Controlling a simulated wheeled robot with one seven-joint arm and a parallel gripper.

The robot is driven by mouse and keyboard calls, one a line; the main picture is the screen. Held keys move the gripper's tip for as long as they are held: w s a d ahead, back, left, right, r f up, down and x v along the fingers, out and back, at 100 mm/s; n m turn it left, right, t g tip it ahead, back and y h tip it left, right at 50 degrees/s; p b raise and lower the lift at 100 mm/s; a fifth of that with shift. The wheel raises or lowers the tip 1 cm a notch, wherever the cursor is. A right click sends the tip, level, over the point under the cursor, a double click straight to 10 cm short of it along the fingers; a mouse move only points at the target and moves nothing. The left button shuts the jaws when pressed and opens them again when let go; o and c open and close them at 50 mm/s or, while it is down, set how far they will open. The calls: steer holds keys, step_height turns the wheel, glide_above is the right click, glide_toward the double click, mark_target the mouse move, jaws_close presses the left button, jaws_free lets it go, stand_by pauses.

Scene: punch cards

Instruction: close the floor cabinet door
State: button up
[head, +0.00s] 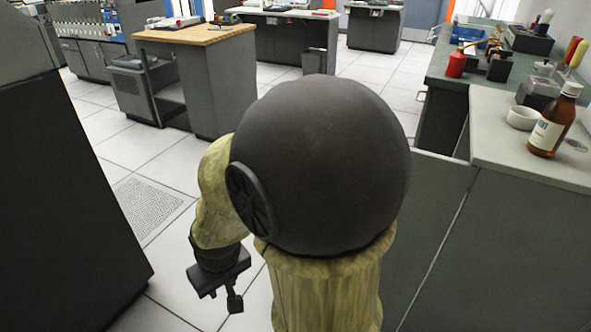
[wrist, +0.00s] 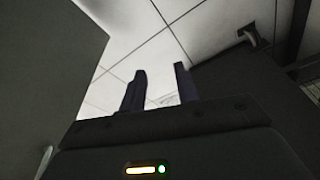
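A grey panel (head: 436,190) that looks like the floor cabinet door stands out from the counter cabinet (head: 520,245) on the right in the head view. My arm hides its left part, and I cannot tell how wide it is open. My gripper (head: 235,300) hangs over the floor left of this panel, apart from it. In the wrist view my gripper (wrist: 160,88) has its two fingers apart with nothing between them. A grey panel (wrist: 50,65) fills the left there, and a dark cabinet front with a handle (wrist: 249,37) is at the right.
A brown bottle (head: 555,120) and a white bowl (head: 523,117) stand on the right counter. A tall dark cabinet (head: 60,190) is at the left. A wooden-topped desk (head: 205,33) stands farther back. The tiled floor (head: 160,160) between them is clear.

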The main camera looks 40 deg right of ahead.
steer(key=shift+w, duration=0.1)
steer(key=w+d+r+m+t+h+p, duration=0.1)
steer(key=w+m+t+h+p, duration=0.2)
steer(key=w, duration=0.5)
steer(key=w+d+r+m+t+h+p, duration=0.1)
steer(key=w+r+m+t+p, duration=0.1)
steer(key=w+m+p, duration=0.55)
steer(key=s+d+r+m+g+h+p, duration=0.4)
steer(key=d+h, duration=0.4)
steer(key=h, duration=0.5)
steer(key=shift+s+d+r+m+h+p, duration=0.35)
steer(key=shift+s+r+m+p, duration=0.25)
steer(key=shift+s+p, duration=0.55)
steer(key=shift+d, duration=0.15)
